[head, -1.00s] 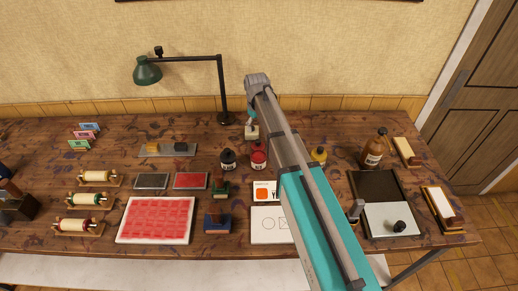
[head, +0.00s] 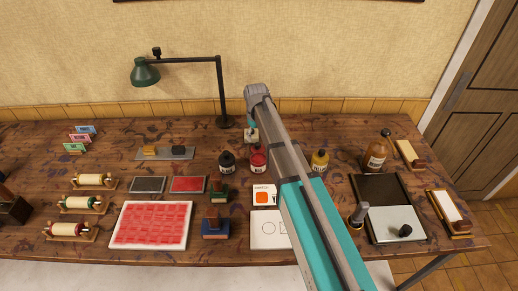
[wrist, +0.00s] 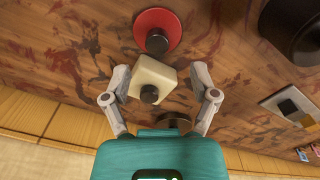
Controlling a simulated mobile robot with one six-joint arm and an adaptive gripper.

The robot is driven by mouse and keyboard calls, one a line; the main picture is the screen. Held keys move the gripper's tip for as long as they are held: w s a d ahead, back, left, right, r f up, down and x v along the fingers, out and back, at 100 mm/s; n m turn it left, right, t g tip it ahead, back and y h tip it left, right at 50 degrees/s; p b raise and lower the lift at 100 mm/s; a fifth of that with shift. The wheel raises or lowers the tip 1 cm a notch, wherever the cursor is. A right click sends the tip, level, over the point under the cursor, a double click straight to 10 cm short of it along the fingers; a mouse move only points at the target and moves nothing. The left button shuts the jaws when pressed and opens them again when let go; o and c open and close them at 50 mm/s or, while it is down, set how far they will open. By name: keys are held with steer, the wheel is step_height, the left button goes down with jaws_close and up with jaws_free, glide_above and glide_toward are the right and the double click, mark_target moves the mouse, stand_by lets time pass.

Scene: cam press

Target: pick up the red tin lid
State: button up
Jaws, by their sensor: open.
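A flat red rectangle with a pale rim (head: 188,184) lies on the table left of centre in the head view, beside a dark grey one; it looks like the red tin lid, but I cannot tell lid from pad. It does not show in the wrist view. My gripper (wrist: 160,92) is open and empty. Its fingers are to either side of a cream block with a black knob (wrist: 152,79), with no clear contact. In the head view my gripper is mostly hidden by my arm, beyond and to the right of the red rectangle.
A red bottle with a black cap (head: 258,158) and a black bottle (head: 227,162) stand between my gripper and the near table. A green lamp (head: 146,72) rises at the back. A large red sheet (head: 152,225) and a stamp (head: 216,222) lie in front of the rectangle.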

mark_target(258, 144)
steer(key=shift+f, duration=0.1)
steer(key=f+b, duration=0.3)
steer(key=shift+s+d, duration=0.1)
steer(key=shift+d, duration=0.15)
steer(key=shift+f+b, duration=1)
steer(key=shift+b, duration=0.1)
steer(key=c, duration=1)
